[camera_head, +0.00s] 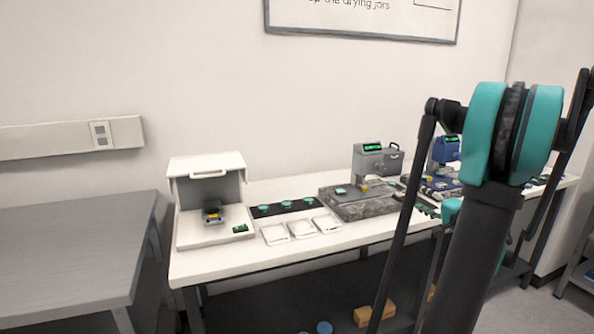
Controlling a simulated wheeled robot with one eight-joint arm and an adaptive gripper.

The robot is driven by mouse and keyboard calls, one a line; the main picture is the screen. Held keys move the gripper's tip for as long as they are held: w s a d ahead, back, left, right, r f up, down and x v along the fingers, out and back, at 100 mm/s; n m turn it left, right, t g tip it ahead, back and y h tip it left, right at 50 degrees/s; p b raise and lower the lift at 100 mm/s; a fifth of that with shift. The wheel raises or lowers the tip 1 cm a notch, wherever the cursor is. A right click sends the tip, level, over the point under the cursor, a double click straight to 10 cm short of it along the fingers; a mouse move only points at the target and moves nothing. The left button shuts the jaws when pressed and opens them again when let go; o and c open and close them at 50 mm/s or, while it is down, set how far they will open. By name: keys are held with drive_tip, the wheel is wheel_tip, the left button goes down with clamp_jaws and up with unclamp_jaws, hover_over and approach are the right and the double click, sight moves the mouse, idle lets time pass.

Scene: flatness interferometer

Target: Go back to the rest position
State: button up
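My arm fills the right of the head view, with a large teal joint and a dark link standing in front of the bench (270,257). Farther back, a smaller teal part of my arm shows partly behind that link, over the bench's right half. Dark ribbed pieces beside it may belong to my gripper, but they are too small and too covered for me to tell its fingers or whether it holds anything.
A white open-fronted box (184,213) holds a small dark device (212,215). White trays (302,229), a black strip with teal discs (286,207) and a grey gauge on a stone base (366,202) stand rightward. A blue gauge (446,150) is partly hidden. A grey table (75,240) stands left.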

drive_tip(key=s+a+f+n+g+h, duration=0.1)
drive_tip(key=s+a+f+n+g, duration=0.4)
drive_tip(key=a, duration=0.6)
drive_tip(key=s+a+f+n+g, duration=0.1)
drive_tip(key=s+a+f+g, duration=0.3)
drive_tip(key=s+a+f, duration=0.55)
drive_tip(key=s+f+n+g+h, duration=0.1)
drive_tip(key=s+f+n+h, duration=0.1)
drive_tip(key=s, duration=0.4)
drive_tip(key=s+a+f+n+g+h, duration=0.1)
drive_tip(key=s+f+n+g+h, duration=0.1)
drive_tip(key=s, duration=0.4)
drive_tip(key=shift+s+a+f+h, duration=0.25)
drive_tip(key=shift+s+f+h, duration=0.1)
drive_tip(key=shift+f+h, duration=0.55)
